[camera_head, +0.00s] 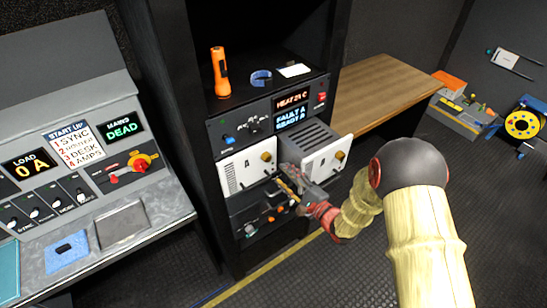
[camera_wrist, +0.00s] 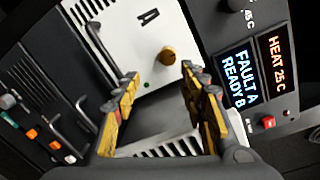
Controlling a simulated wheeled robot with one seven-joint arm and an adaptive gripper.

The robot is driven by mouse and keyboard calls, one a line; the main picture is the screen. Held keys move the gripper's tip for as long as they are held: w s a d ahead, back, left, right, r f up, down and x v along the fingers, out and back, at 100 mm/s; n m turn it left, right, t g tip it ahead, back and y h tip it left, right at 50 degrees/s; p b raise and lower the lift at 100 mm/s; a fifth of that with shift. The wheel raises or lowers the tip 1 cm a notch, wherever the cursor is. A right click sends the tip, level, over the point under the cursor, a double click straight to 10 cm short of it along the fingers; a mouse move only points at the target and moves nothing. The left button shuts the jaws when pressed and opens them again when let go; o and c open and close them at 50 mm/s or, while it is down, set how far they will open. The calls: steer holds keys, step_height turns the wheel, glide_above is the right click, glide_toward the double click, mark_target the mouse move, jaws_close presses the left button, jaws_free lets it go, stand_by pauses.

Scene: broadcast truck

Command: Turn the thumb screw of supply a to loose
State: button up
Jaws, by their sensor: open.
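Supply A is the left of two white-fronted supply units, with its front (camera_head: 240,172) in the rack; in the wrist view its panel (camera_wrist: 115,35) bears a black letter A. Its brass thumb screw (camera_head: 266,156) is near the panel's upper right, and it also shows in the wrist view (camera_wrist: 167,57). My gripper (camera_head: 284,179) is open and empty, low and right of the screw in the head view. In the wrist view the fingers (camera_wrist: 160,82) point toward the panel, with the screw just beyond their tips. I see no contact with the screw.
The right-hand unit (camera_head: 325,140) stands out from the rack beside my gripper, its vented top exposed. Above, a display unit (camera_head: 293,112) reads FAULT A, READY B. A lower panel (camera_head: 258,222) carries several knobs. An orange flashlight (camera_head: 219,73) stands on the rack. Open floor lies in front.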

mark_target(268, 159)
steer(key=shift+m, duration=0.8)
steer(key=shift+r+x, duration=0.25)
steer(key=shift+x, duration=1.05)
steer(key=shift+r+x, duration=0.25)
steer(key=shift+x, duration=1.05)
steer(key=shift+r+x, duration=0.25)
steer(key=shift+x, duration=1)
steer(key=shift+a, duration=0.15)
jaws_close()
